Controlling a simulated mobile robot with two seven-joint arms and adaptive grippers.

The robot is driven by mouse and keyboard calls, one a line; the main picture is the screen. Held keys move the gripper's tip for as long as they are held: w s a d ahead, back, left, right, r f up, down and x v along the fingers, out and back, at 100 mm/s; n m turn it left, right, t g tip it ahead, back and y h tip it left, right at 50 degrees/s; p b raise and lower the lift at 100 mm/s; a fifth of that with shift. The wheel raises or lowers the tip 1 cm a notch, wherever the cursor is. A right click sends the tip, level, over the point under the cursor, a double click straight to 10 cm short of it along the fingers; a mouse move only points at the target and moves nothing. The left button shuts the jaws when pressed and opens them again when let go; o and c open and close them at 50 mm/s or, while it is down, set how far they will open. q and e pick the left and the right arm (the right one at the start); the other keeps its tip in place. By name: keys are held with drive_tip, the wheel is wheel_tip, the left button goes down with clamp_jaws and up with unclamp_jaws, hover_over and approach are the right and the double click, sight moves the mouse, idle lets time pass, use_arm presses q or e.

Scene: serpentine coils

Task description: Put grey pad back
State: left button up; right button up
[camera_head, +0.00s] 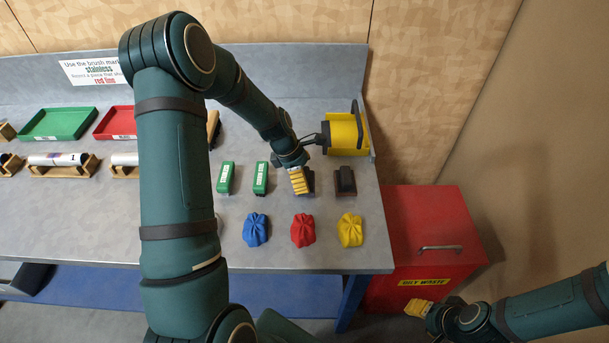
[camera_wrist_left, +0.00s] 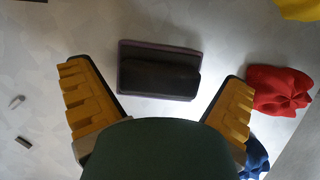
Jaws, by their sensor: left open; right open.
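My left gripper (camera_head: 299,181) reaches down over the right part of the bench. It is open and covers much of a dark pad (camera_head: 311,182). In the left wrist view, a dark grey pad (camera_wrist_left: 160,72) lies on a slightly larger purplish-edged base, just beyond the open fingers (camera_wrist_left: 155,105). Nothing is between the fingertips. A second dark, block-shaped pad (camera_head: 345,181) lies on a brownish base to the right in the head view. Which one is the grey pad is hard to tell by colour. My right gripper (camera_head: 430,309) is open and empty, low at the lower right.
Two green blocks (camera_head: 226,178) (camera_head: 260,178) stand left of my left gripper. Blue (camera_head: 256,229), red (camera_head: 303,230) and yellow (camera_head: 350,229) cloths lie along the bench front. A yellow machine (camera_head: 345,134) stands behind. A red waste bin (camera_head: 428,230) is beside the bench (camera_head: 300,260).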

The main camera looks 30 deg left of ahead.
use_arm(q)
drive_tip(key=p+v, duration=0.1)
drive_tip(key=v, duration=1.1)
